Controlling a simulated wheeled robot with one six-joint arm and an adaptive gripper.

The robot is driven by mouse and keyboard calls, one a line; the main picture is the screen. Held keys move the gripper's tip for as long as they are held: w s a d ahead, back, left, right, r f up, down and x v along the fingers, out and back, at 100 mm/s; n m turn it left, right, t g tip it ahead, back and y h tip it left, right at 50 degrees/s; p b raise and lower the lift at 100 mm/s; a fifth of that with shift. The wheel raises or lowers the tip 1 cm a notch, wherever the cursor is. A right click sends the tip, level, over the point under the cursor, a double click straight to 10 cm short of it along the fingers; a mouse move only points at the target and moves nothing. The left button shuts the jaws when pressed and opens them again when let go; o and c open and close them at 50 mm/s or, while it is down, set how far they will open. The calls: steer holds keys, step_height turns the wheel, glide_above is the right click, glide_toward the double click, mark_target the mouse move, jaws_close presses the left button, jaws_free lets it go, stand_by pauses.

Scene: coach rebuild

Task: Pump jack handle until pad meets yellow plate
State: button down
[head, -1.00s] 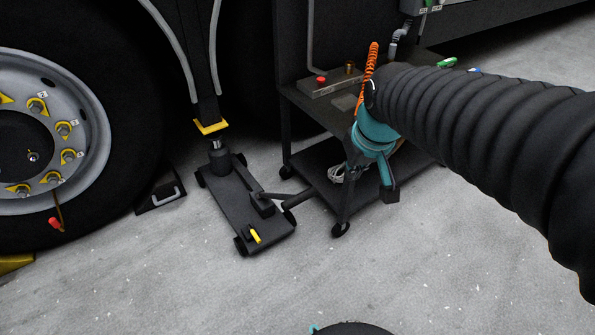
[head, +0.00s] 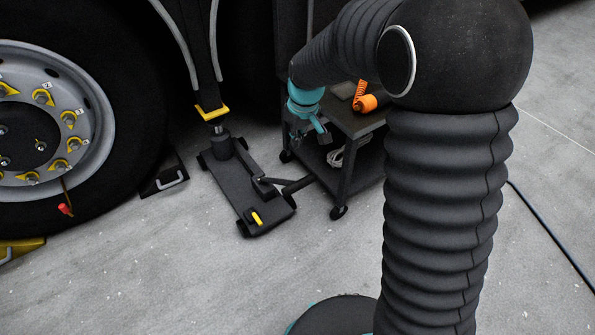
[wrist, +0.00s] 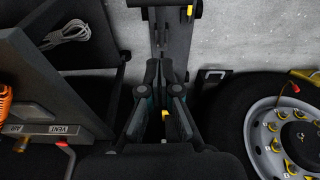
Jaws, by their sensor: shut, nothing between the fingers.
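The dark floor jack (head: 238,190) stands on the concrete between the wheel and the cart. Its handle (head: 296,186) sticks out to the right, low, toward the cart. The yellow plate (head: 212,113) hangs from a dark post above the jack's pad (head: 219,129); I cannot tell whether they touch. My gripper (head: 307,137) is shut and empty, above the handle and in front of the cart, apart from the handle. In the wrist view my gripper (wrist: 165,66) points toward the jack body (wrist: 172,40); the handle is not clearly visible there.
The black cart (head: 341,190) stands right of the jack, with coiled cable on its lower shelf and an orange hose (head: 366,102) on top. The large wheel (head: 60,125) and a wheel chock (head: 165,180) are at left. Floor in front of the jack is clear.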

steer(key=f, duration=0.3)
steer(key=w+f, duration=0.1)
steer(key=f, duration=0.2)
steer(key=a+f, duration=0.1)
steer(key=f, duration=0.3)
steer(key=shift+w+f, duration=0.1)
steer(key=shift+w, duration=0.15)
steer(key=shift+s+d+f, duration=0.2)
steer(key=shift+s+f, duration=0.1)
steer(key=shift+f, duration=0.15)
steer(key=shift+s+d+f, duration=0.2)
steer(key=shift+s+f, duration=0.1)
steer(key=shift+f, duration=0.15)
steer(key=shift+s+d+f, duration=0.2)
steer(key=shift+s+f, duration=0.1)
steer(key=shift+f, duration=0.3)
steer(key=shift+b, duration=0.3)
